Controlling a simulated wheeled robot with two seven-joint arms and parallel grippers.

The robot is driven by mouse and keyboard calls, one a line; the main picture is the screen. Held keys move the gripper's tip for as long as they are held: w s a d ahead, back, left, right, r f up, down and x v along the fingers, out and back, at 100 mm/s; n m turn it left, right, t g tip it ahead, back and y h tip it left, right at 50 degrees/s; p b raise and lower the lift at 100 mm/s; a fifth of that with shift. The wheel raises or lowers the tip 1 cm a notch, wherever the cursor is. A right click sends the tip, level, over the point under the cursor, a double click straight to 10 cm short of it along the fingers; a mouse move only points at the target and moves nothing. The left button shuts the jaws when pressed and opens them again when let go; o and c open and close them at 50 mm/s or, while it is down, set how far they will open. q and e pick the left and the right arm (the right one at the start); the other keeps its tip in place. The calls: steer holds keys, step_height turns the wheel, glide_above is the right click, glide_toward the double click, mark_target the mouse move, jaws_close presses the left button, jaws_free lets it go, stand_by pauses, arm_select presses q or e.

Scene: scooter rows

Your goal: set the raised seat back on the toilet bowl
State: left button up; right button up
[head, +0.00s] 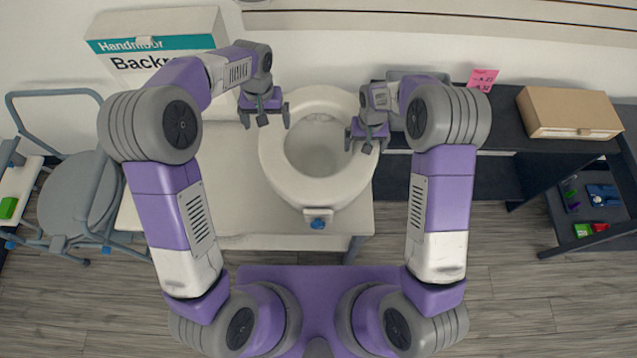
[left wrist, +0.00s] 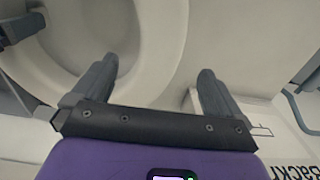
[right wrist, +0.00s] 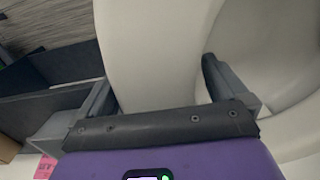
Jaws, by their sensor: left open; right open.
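The raised seat (head: 316,192) is a thick white ring with a grey and blue knob (head: 318,222) at its near end. My left gripper (head: 264,118) is open at its far left edge. In the left wrist view the ring's pale side (left wrist: 152,60) lies beyond and partly between the open fingers. My right gripper (head: 366,143) is open over its right side. In the right wrist view the seat's pale wall (right wrist: 150,50) shows between the spread fingers; contact cannot be told. The toilet bowl is hidden or cannot be told apart from the seat.
A white tabletop (head: 235,212) lies left of and under the seat. A white labelled box (head: 160,28) stands behind left. A grey-blue framed commode chair (head: 75,190) is at left. A dark shelf (head: 505,140) at right holds a cardboard box (head: 570,112). The near floor is clear.

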arm_select(q)
steer(key=shift+r, duration=0.65)
arm_select(e)
steer(key=shift+r, duration=0.45)
step_height(320, 180, up, 11)
steer(key=shift+r, duration=0.1)
arm_select(q)
steer(key=shift+r, duration=0.15)
